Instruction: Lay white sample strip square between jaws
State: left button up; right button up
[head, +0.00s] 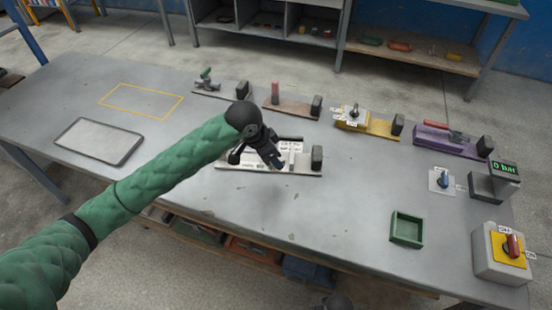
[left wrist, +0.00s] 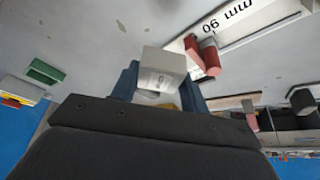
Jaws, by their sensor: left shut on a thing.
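My left gripper (head: 278,163) is above the white-faced bench fixture (head: 228,166) at the middle of the table. A dark jaw block (head: 317,158) stands at its right end. In the left wrist view the left gripper (left wrist: 162,88) is shut on a pale block-like piece, the white sample strip (left wrist: 162,65), seen end-on with a small mark on its face. The gripper hides part of the fixture in the head view, so contact cannot be judged.
Fixtures with green (head: 206,75), red (head: 275,90), yellow (head: 380,128) and purple (head: 432,140) parts line the back. A green tray (head: 406,242), a "0 bar" display (head: 504,168) and a switch box (head: 500,262) stand right. A grey tray (head: 75,150) lies left.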

pick_arm(q)
jog(key=s+d+r+m+g, duration=0.1)
jog(key=d+r+m+g, duration=0.15)
jog(key=d+m, duration=0.55)
jog(key=shift+n+h, duration=0.4)
jog(key=shift+n, duration=0.2)
jog(key=w+a+f+p, duration=0.1)
jog(key=w+a+f, duration=0.1)
jog(key=w, duration=0.1)
jog(key=w+a+f+p, duration=0.2)
jog(key=w, duration=0.1)
jog(key=w+a+f+p, duration=0.1)
jog(key=w+f+p, duration=0.1)
jog(key=w+f, duration=0.1)
jog(key=shift+w+a+f, duration=0.1)
jog(key=shift+w+a, duration=0.2)
jog(key=shift+a, duration=0.1)
jog(key=shift+f+p, duration=1.1)
jog(key=shift+f, duration=0.9)
pick_arm(e)
jog(key=s+d+f, duration=0.2)
jog(key=f, duration=0.6)
jog(key=s+d+f+t, duration=0.1)
jog(key=s+d+f, duration=0.2)
jog(key=f, duration=0.5)
jog(key=shift+s+d+h, duration=0.3)
pick_arm(q)
jog(key=shift+f, duration=0.1)
pick_arm(e)
jog(key=shift+f, duration=0.1)
